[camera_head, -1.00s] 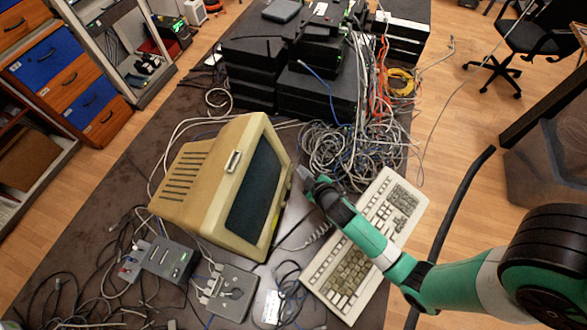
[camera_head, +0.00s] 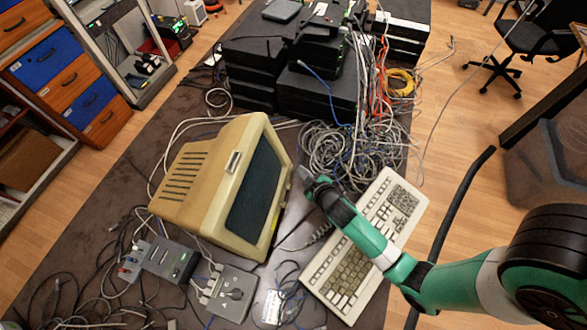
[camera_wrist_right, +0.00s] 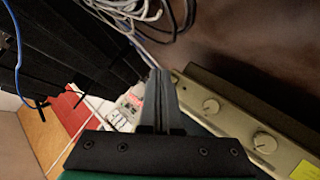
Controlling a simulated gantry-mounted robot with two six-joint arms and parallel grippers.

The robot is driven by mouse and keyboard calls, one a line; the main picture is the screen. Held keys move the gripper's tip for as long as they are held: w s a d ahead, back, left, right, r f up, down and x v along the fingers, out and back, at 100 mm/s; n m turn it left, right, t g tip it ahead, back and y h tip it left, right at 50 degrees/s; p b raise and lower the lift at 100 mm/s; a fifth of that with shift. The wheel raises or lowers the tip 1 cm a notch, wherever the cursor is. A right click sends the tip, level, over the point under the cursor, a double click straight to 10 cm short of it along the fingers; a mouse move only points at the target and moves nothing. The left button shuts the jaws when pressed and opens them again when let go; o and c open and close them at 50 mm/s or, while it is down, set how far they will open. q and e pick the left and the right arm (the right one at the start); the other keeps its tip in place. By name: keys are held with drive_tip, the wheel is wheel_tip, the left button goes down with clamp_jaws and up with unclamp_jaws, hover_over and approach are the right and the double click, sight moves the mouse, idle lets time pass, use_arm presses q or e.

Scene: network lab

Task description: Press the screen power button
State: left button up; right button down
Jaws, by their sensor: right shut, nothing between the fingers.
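The beige monitor (camera_head: 215,165) stands on the table with its dark screen (camera_head: 256,190) facing right. My right gripper (camera_head: 303,173) is shut and empty, close to the right side of the screen's front in the head view. In the right wrist view, the shut fingers (camera_wrist_right: 160,85) point at the end of the beige front panel (camera_wrist_right: 235,120), which carries round knobs (camera_wrist_right: 265,142). Whether the fingertips touch the panel, I cannot tell. The power button cannot be made out. My left gripper is not in view.
A white keyboard (camera_head: 350,270) lies under my right arm. Tangled cables (camera_head: 345,150) and stacked black network boxes (camera_head: 318,92) are behind the gripper. Small grey boxes (camera_head: 228,292) and more cables lie in front of the monitor.

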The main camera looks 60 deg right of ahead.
drive_tip(key=shift+w+f, duration=0.1)
idle(0.4)
drive_tip(key=shift+w+a, duration=0.1)
drive_tip(key=shift+w, duration=0.2)
drive_tip(key=shift+w+f+b, duration=0.15)
drive_tip(key=shift+b, duration=0.25)
drive_tip(key=shift+s+r+p, duration=0.3)
drive_tip(key=shift+s+p, duration=0.1)
drive_tip(key=shift+p, duration=0.15)
drive_tip(key=shift+s, duration=0.15)
